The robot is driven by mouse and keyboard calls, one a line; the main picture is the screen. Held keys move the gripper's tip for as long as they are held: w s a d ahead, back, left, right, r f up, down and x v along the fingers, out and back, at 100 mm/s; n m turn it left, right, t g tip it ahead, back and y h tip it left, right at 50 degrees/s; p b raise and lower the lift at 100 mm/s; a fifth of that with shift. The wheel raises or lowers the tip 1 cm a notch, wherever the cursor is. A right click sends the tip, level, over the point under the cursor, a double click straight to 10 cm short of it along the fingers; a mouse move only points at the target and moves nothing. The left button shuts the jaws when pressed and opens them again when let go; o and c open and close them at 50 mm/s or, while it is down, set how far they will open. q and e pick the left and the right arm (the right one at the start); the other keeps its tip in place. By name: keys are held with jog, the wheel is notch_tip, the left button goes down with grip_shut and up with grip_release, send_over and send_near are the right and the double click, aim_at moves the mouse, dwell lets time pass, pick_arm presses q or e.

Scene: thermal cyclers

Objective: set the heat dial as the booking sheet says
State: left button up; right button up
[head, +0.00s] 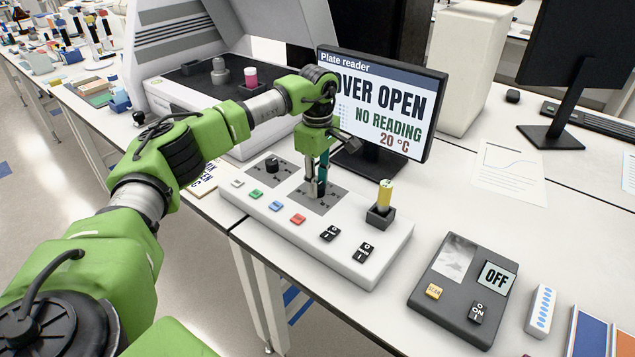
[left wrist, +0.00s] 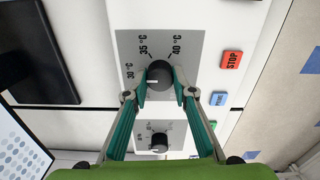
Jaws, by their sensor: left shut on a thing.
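The heat dial (left wrist: 160,75) is a round black knob on a grey plate marked 30, 35 and 40 °C. Its white pointer line points left, close to the 30 °C side, in the left wrist view. My left gripper (head: 318,192) reaches down onto the white control panel (head: 300,228); its teal fingers are shut on the dial, one on each side. In the head view the gripper mostly hides the dial. A sheet with large print (head: 208,178), perhaps the booking sheet, lies left of the panel, partly hidden by my arm and unreadable. My right gripper is not in view.
A second black dial (head: 272,164) stands close by on the panel, with coloured buttons and two rocker switches in front. A yellow-topped vial (head: 385,192) stands in a holder at the right. The monitor (head: 385,105) behind reads "NO READING 20 °C". A grey box (head: 465,285) shows OFF.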

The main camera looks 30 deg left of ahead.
pick_arm(q)
jog(key=shift+w+r, duration=0.1)
dwell(0.3)
jog(key=o, duration=1.1)
notch_tip(320, 180, up, 12)
